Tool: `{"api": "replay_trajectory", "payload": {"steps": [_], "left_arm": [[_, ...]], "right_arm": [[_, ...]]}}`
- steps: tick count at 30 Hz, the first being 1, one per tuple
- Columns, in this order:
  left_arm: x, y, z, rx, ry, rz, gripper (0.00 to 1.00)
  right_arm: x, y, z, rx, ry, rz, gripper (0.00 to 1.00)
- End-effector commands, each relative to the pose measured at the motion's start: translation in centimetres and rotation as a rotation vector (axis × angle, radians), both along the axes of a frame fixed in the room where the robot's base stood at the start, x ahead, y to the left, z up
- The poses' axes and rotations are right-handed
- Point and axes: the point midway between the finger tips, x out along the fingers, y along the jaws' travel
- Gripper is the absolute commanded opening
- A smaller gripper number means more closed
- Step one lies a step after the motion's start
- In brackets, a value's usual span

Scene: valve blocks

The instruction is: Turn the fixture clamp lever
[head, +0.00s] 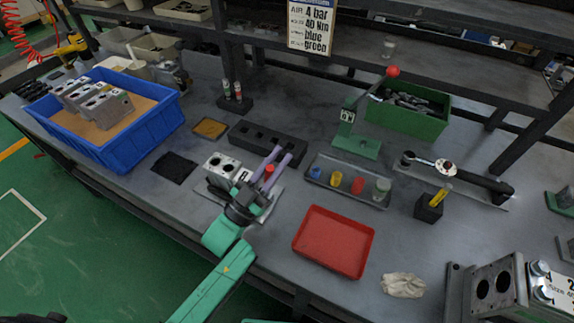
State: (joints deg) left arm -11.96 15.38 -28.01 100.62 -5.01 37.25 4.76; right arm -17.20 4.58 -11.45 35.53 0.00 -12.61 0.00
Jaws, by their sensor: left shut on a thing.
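A clamping fixture stands near the middle of the bench, with a grey metal valve block (222,167) with round bores on it. The red knob of the clamp lever (269,171) shows between the purple fingers of my left gripper (278,158). The left gripper is shut on the lever at the right side of the block. The gripper body hides most of the lever and part of the fixture's base plate (275,203). My right gripper is not in view.
A black slotted rack (267,143) stands just behind the gripper. A red tray (334,241) lies to the right front, and a tray of small coloured parts (347,183) lies to the right. A blue crate (148,131) with blocks is at left. A green press (347,130) stands behind.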

Motion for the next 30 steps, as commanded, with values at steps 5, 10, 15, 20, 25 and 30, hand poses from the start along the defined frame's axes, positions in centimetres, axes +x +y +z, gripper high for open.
{"api": "replay_trajectory", "payload": {"steps": [5,10,15,20,25,30], "left_arm": [[0.27,0.67,-0.07,-0.051,0.025,0.001,0.00],[0.37,0.94,-0.07,-0.070,0.035,0.002,0.00],[0.39,0.97,-0.09,-0.073,0.036,0.001,0.00],[0.39,0.95,-0.11,-0.072,0.037,0.001,0.00],[0.38,0.94,-0.08,-0.072,0.036,0.001,0.53],[0.37,0.92,0.01,-0.072,0.034,0.001,0.53]], "right_arm": [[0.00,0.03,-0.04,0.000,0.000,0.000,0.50],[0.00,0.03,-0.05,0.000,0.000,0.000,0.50],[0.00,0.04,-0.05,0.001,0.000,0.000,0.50],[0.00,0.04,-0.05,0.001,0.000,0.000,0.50],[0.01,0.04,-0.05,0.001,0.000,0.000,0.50],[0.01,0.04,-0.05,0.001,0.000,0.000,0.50]]}}
